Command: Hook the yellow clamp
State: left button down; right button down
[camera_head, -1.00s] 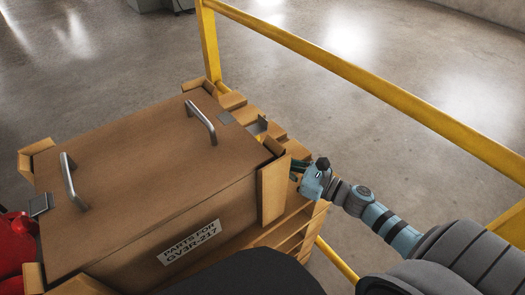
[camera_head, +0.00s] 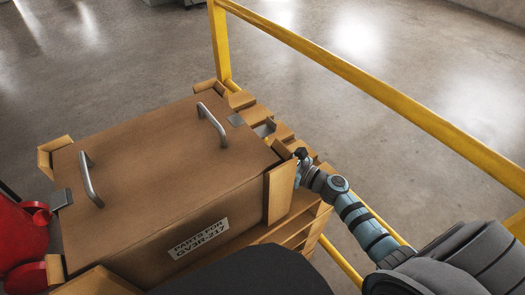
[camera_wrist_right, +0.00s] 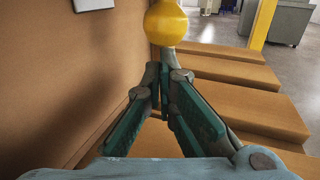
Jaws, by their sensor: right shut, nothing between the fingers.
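A yellow rounded knob (camera_wrist_right: 166,22), which looks like the end of the yellow clamp, shows at the top of the right wrist view beside the brown box wall. The rest of the clamp is hidden or out of frame there, and I cannot make it out in the head view. My right gripper (camera_wrist_right: 165,75) is shut and empty, its green-padded fingers together just below the knob in the picture. I cannot tell whether they touch it. In the head view its fingers are hidden at the right end of the brown box (camera_head: 165,150). My left gripper is not in view.
The box sits on a wooden pallet (camera_head: 290,232) with corner posts, one (camera_head: 280,190) close to my right wrist. A yellow rail (camera_head: 370,95) runs behind my right arm. A red object (camera_head: 20,240) is at the far left. Pallet slats (camera_wrist_right: 250,105) lie right of the gripper.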

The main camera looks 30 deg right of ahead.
jog(key=shift+r, duration=0.2)
jog(key=shift+d+r+p, duration=0.1)
jog(key=shift+r+p, duration=0.4)
jog(key=shift+w+d+r, duration=0.15)
jog(key=shift+d+r, duration=0.7)
jog(key=shift+d, duration=0.1)
jog(key=shift+r, duration=0.1)
jog(key=shift+d+r+p, duration=0.3)
jog(key=shift+r+p, duration=0.1)
jog(key=shift+r, duration=0.1)
jog(key=shift+d+r+p, duration=0.25)
jog(key=shift+r+p, duration=0.1)
jog(key=shift+r, duration=0.1)
